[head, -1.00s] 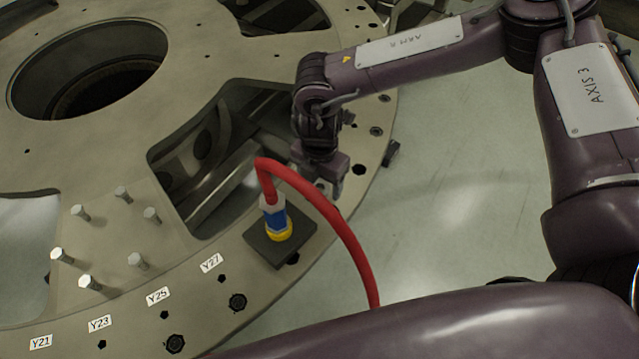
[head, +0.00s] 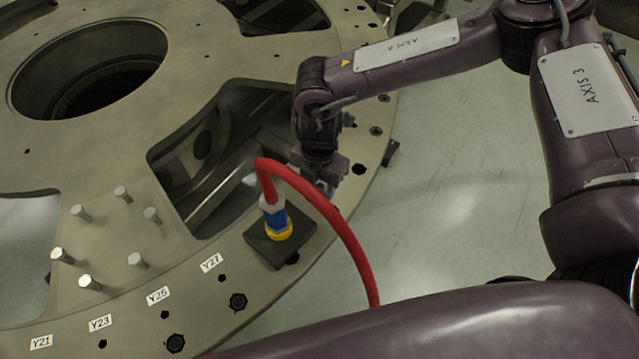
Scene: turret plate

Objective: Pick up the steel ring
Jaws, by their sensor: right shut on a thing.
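My right gripper (head: 325,187) points down at the outer rim of the turret plate (head: 220,290), just behind and right of the red hose. Its jaws are shut on a small grey metal thing, which I take to be the steel ring. The ring is mostly hidden by the fingers and the hose, so its shape is not clear. I cannot tell whether it touches the plate. My left gripper is not in view.
A red hose (head: 335,222) arches from a blue and yellow connector (head: 274,219) on a dark square block (head: 262,248), close in front of the gripper. Several upright pins (head: 122,194) stand to the left. A cut-out opens left of the gripper. Clear floor (head: 450,190) lies right.

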